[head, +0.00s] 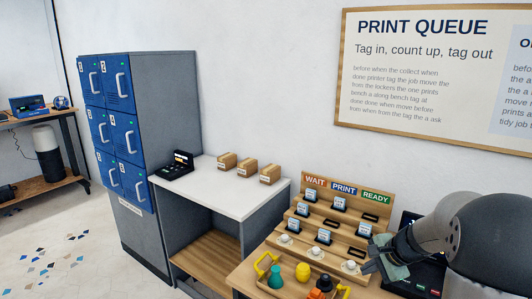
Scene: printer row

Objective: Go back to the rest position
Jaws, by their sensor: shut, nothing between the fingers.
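My gripper (380,262) is at the right of the head view, at the end of my grey arm. It is shut and empty, in front of the right side of the wooden tag rack (322,237). The rack has columns headed WAIT, PRINT and READY and carries several tags on dark holders. My arm hides part of the rack's right end.
A dark screen device stands behind my arm. A white-topped bench (215,190) holds three small cartons and a black device. Blue lockers (108,100) stand left. Floor at left is clear.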

